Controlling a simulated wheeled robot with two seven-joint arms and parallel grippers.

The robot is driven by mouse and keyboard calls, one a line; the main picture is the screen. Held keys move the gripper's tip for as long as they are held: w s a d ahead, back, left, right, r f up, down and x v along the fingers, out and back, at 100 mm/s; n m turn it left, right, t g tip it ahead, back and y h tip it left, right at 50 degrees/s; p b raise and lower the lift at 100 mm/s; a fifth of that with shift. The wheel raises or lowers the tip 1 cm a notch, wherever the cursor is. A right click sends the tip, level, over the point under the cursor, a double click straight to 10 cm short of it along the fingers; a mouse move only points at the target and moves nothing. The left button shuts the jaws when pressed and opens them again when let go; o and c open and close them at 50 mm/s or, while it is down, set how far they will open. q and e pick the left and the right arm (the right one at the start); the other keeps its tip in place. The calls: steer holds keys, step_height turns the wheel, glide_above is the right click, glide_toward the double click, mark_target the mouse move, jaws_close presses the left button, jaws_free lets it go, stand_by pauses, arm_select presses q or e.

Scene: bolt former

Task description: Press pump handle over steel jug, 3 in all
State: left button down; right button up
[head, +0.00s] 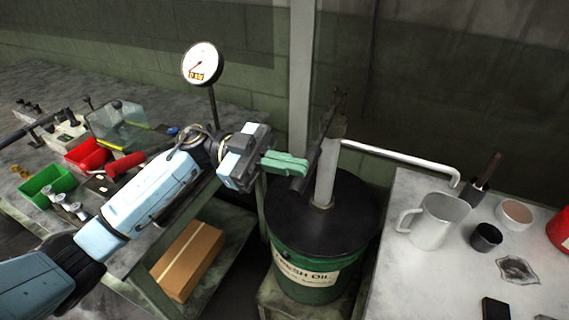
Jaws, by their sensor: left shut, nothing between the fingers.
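The oil pump stands on a green drum (305,275) with a black lid and a "FRESH OIL" label. Its pale upright column (327,165) carries a dark pump handle (312,165) that slants down along the column's left side. A white spout (400,158) runs right from the column and bends down at its end. The steel jug (436,222) stands upright on the right table, near and below the spout end. My left gripper (304,165) is shut, with green fingers, and its tips are at the handle; whether they touch it I cannot tell. My right gripper is not in view.
The right table (420,280) also holds a black cup (486,237), a bowl (514,213), a dish (518,269) and a red object (562,230). On the left bench are a dial gauge (202,64), red bin (88,155) and green bin (47,183). A cardboard box (187,260) lies below.

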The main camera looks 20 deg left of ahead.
arm_select(q)
steer(key=shift+f, duration=0.6)
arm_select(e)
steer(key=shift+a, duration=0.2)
arm_select(q)
step_height(320, 180, up, 11)
steer(key=p, duration=0.1)
steer(key=shift+p, duration=0.3)
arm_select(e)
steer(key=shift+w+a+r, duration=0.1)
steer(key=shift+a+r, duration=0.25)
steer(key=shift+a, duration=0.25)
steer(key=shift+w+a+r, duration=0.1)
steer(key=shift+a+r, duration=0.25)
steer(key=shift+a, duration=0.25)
arm_select(q)
steer(key=shift+r, duration=0.1)
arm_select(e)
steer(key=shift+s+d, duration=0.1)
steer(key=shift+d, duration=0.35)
